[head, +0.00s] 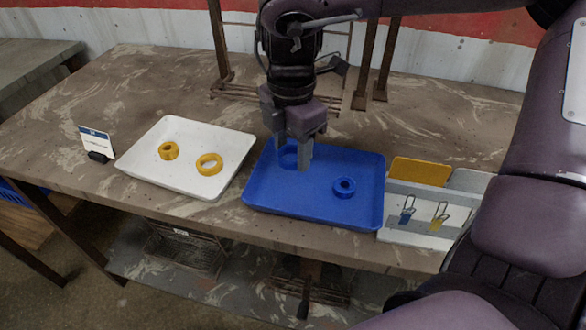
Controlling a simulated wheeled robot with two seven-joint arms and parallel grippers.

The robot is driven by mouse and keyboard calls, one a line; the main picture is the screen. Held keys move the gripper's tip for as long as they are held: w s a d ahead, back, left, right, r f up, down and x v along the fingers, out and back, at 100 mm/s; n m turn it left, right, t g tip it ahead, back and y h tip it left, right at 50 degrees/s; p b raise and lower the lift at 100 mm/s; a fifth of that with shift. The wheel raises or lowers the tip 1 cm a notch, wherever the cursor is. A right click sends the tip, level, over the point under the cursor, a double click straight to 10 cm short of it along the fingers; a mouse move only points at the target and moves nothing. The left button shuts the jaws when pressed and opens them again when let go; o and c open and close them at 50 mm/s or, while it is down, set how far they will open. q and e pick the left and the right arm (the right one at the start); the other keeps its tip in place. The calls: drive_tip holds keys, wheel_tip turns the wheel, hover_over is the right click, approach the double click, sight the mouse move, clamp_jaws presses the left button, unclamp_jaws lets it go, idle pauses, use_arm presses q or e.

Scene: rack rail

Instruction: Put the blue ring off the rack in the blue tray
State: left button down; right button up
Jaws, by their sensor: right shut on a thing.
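The blue tray (262,198) lies on the table in the middle of the head view. My right gripper (297,155) points down over the tray's back left part. It is shut on a blue ring (287,157), which the fingers partly hide. I cannot tell whether this ring touches the tray floor. Another blue ring (344,187) lies flat in the tray's right half, apart from the gripper. The rusty metal rack (222,60) stands behind, partly hidden by my arm. My left gripper is out of view.
A white tray (146,170) with two yellow rings (209,163) lies left of the blue tray. A small sign (96,142) stands farther left. A grey bin with cards and hooks (425,217) adjoins the blue tray's right side. The table's left part is clear.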

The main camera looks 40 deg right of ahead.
sight(292, 182)
wheel_tip(292, 182, down, 6)
drive_tip(key=shift+r, duration=0.25)
use_arm(q)
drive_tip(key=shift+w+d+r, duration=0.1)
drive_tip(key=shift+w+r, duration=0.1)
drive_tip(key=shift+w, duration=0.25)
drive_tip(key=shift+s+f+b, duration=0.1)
drive_tip(key=shift+b, duration=0.25)
use_arm(e)
drive_tip(key=shift+f, duration=0.15)
drive_tip(key=o, duration=1)
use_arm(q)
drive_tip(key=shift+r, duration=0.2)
